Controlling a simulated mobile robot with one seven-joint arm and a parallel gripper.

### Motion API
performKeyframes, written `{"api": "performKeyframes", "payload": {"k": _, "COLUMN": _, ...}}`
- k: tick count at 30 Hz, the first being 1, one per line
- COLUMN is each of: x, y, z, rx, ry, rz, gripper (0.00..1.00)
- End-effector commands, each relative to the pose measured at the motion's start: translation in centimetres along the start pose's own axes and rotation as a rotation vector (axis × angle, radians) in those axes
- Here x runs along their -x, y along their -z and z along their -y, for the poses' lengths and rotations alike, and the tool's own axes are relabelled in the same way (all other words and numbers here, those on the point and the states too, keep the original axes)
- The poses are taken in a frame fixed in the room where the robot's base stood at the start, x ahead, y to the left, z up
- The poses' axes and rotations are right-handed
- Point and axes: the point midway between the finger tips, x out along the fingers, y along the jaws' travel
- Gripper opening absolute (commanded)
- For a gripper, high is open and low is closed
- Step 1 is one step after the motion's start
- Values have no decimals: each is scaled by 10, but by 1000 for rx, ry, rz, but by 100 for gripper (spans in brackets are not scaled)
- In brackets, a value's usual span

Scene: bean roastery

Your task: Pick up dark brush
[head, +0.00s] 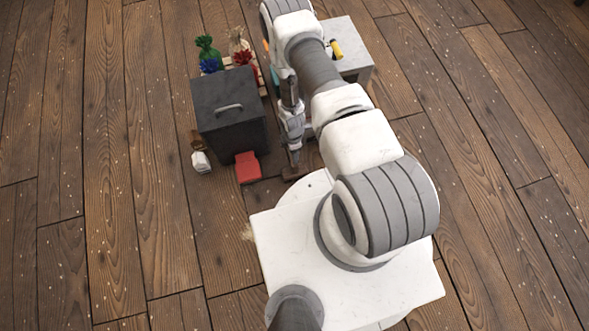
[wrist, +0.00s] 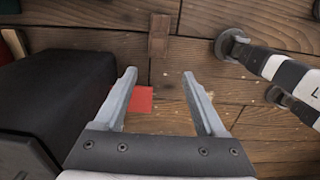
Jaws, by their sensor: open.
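A small dark brown block-like thing, which looks like the dark brush (head: 293,174), lies on the floor just in front of my white base. It also shows in the wrist view (wrist: 158,37), beyond my fingertips, with a wider head and a narrower stub. My gripper (wrist: 159,74) is open, with nothing between its fingers, and points down toward the floor. In the head view my gripper (head: 295,160) hangs close to the brush; I cannot tell the height gap.
A dark grey bin (head: 230,120) with a handle stands left of my gripper. A red flat thing (head: 247,167) lies beside it, with a small white item (head: 201,162) further left. Tied sacks (head: 207,50) and a grey block (head: 352,60) stand behind.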

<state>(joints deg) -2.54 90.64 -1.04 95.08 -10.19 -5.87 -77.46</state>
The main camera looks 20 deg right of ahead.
Motion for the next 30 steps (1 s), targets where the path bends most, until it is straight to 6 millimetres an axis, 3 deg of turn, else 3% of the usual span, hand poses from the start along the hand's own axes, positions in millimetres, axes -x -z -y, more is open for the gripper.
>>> {"api": "performKeyframes", "payload": {"k": 1, "x": -17, "y": 0, "z": 1, "rx": -1, "ry": 2, "rz": 0, "gripper": 72}}
{"api": "performKeyframes", "payload": {"k": 10, "x": -80, "y": -1, "z": 1, "rx": -3, "ry": 2, "rz": 0, "gripper": 72}}
{"api": "performKeyframes", "payload": {"k": 20, "x": -106, "y": -2, "z": -1, "rx": -4, "ry": 1, "rz": 0, "gripper": 72}}
{"api": "performKeyframes", "payload": {"k": 30, "x": -149, "y": -9, "z": -5, "rx": -3, "ry": 1, "rz": 0, "gripper": 72}}
